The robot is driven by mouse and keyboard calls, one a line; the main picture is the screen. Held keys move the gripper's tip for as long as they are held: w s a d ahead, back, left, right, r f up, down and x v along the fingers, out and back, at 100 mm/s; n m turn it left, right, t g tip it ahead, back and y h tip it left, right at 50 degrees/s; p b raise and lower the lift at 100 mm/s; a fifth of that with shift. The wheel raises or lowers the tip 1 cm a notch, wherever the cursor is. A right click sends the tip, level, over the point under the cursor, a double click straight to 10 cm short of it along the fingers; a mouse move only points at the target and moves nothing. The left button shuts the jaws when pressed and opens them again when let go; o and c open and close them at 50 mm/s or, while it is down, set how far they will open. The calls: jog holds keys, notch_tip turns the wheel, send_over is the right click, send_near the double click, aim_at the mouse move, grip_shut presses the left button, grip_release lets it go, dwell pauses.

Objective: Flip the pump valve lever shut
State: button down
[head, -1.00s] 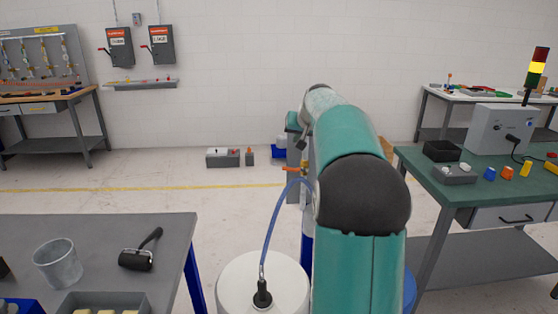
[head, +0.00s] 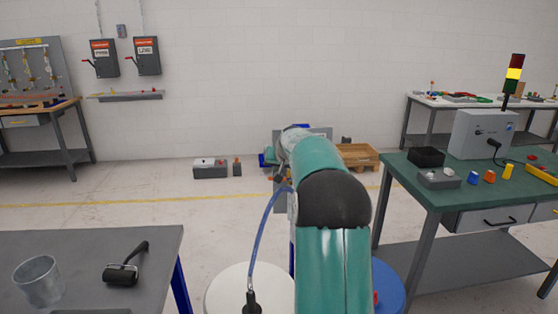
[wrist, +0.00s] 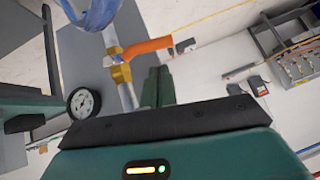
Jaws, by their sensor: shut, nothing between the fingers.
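The orange valve lever (wrist: 148,46) shows in the wrist view, sticking out crosswise from the brass valve body (wrist: 120,73) on a pale pipe. My gripper (wrist: 158,70) is shut and empty, its teal fingers side by side. In the picture, the fingertips lie just below the lever's outer half; I cannot tell whether they touch it. A round pressure gauge (wrist: 83,103) is left of the valve. In the head view, my arm hides my gripper and most of the pump area; a blue hose (head: 262,235) runs down to a white drum lid (head: 235,288).
A green table (head: 440,195) with a control box (head: 482,135) stands at right. A wooden pallet (head: 358,156) lies behind my arm.

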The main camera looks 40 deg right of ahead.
jog(key=shift+s+a+f, duration=0.25)
jog(key=shift+a+f, duration=0.05)
jog(key=shift+f, duration=0.2)
jog(key=shift+w+a+f+h, duration=0.2)
jog(key=shift+a+f+h, duration=0.1)
jog(key=shift+h, duration=0.1)
jog(key=shift+w+a+f+n+g, duration=0.1)
jog(key=shift+f+n+g, duration=0.2)
jog(key=shift+f, duration=0.15)
jog(key=shift+r, duration=0.1)
jog(key=shift+r, duration=0.85)
jog(key=shift+r, duration=0.1)
